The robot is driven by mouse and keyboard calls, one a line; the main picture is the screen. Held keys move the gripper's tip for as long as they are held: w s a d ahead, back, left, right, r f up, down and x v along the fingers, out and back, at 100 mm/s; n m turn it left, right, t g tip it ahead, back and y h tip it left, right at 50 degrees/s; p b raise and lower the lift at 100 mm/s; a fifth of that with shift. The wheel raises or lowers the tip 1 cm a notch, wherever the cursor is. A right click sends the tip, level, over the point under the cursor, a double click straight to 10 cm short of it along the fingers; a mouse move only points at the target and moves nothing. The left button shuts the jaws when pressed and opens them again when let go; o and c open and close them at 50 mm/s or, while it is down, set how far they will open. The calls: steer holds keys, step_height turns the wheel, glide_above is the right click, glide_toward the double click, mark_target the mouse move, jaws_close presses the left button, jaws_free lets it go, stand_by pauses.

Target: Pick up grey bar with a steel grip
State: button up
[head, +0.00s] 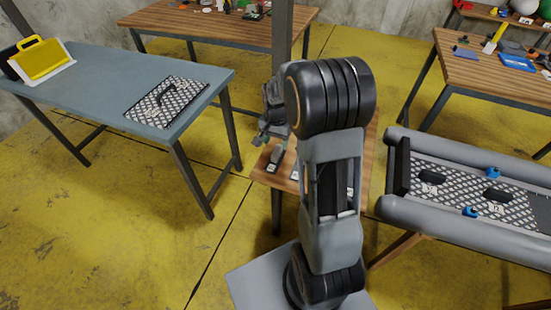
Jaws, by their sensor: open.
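A small grey upright bar-like piece (276,155) stands on the small wooden table (262,177), with a pale mark at its base. It may be the grey bar; a steel grip on it is too small to make out. My gripper (267,139) is open just above and slightly left of this piece, pointing down, with no object seen between its fingers. I cannot tell whether it touches the piece. My arm hides much of the small table, and only parts of other labelled items show beside it.
A blue-grey table (100,85) at left holds a chequered plate (168,101) with a black handle and a yellow case (40,58). A grey inflatable boat (455,225) lies at right. A dark post (282,35) rises behind my gripper. Wooden tables with small items stand behind.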

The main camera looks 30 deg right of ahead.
mark_target(276, 151)
steer(key=shift+s+f+b, duration=0.15)
steer(key=shift+f+b, duration=0.15)
steer(key=shift+f, duration=2.7)
jaws_close()
steer(key=shift+r, duration=0.1)
